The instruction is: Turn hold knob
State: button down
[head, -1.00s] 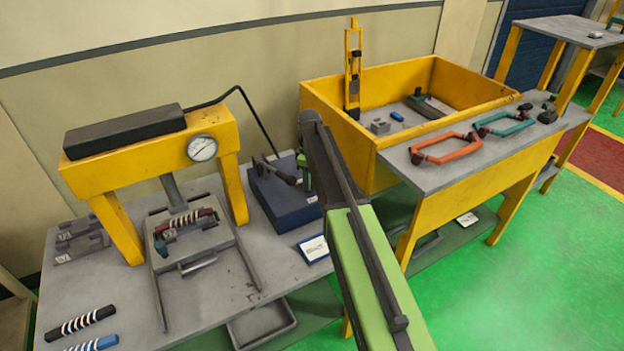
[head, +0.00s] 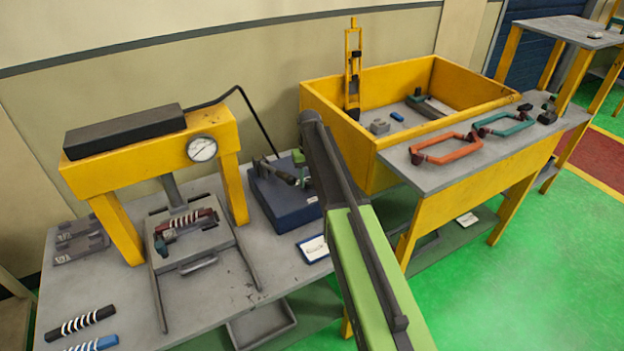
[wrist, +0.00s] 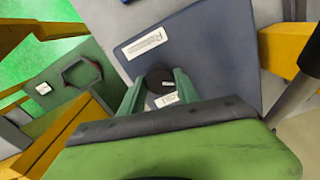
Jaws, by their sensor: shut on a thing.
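The dark round knob (wrist: 157,76) sits on the face of a blue box in the wrist view. My gripper (wrist: 160,88) has its two green fingers shut on the knob, one on each side. A small white label (wrist: 166,99) shows just below the knob, between the fingers. In the head view the blue box (head: 290,211) stands on the grey bench. My arm hides part of the box there, and the knob cannot be made out.
A yellow press (head: 150,145) with a gauge stands left of the box. A yellow bin (head: 440,85) stands at the right.

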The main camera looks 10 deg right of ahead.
jog(key=m, duration=0.6)
jog(key=shift+w, duration=0.15)
jog(key=m, duration=0.6)
dwell(0.4)
jog(key=c, duration=0.9)
grip_release()
jog(key=shift+w+f, duration=0.1)
